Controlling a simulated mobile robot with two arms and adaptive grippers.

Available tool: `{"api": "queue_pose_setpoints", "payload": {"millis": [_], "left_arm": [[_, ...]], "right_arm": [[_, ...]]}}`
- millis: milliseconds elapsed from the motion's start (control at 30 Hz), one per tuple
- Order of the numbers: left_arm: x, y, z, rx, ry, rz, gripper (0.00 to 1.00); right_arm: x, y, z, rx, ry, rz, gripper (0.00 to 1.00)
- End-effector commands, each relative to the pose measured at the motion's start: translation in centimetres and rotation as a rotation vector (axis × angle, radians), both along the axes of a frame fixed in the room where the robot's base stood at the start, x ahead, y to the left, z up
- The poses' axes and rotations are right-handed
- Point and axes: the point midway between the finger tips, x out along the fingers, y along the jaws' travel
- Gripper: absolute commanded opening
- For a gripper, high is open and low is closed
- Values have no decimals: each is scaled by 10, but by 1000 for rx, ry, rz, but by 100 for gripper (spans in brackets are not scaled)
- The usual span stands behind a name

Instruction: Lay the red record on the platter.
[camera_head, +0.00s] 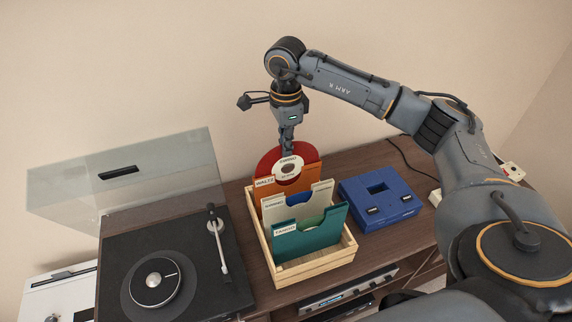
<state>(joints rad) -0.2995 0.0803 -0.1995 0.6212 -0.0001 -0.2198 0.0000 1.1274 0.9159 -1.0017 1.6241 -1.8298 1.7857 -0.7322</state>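The red record (268,161) stands upright at the back of a wooden crate (263,258), with its upper part showing and its lower part hidden by an orange divider. A white label with a dark centre shows at its middle. My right gripper (287,146) points down at the record's top edge, its fingertips overlapping the rim. The fingers are seen nearly edge-on, so I cannot tell whether they are closed on it. The platter (133,302) of the turntable (112,255) is at the lower left, with a silver round piece at its centre. My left gripper is out of view.
The tonearm (222,251) lies along the platter's right side. A clear dust cover (75,188) stands raised behind the turntable. White and teal dividers (312,236) fill the crate's front. A blue box (381,199) sits right of the crate on the wooden cabinet.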

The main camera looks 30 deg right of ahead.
Motion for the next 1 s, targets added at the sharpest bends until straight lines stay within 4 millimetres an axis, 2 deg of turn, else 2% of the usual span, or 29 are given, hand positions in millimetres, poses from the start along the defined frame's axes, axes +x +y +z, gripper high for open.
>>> {"api": "queue_pose_setpoints", "payload": {"millis": [200,500,1000], "left_arm": [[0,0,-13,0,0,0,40],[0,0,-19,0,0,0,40],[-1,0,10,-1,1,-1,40]], "right_arm": [[1,0,39,1,-5,-1,0],[1,0,74,1,-1,-1,0],[0,0,117,0,0,-1,0]]}}
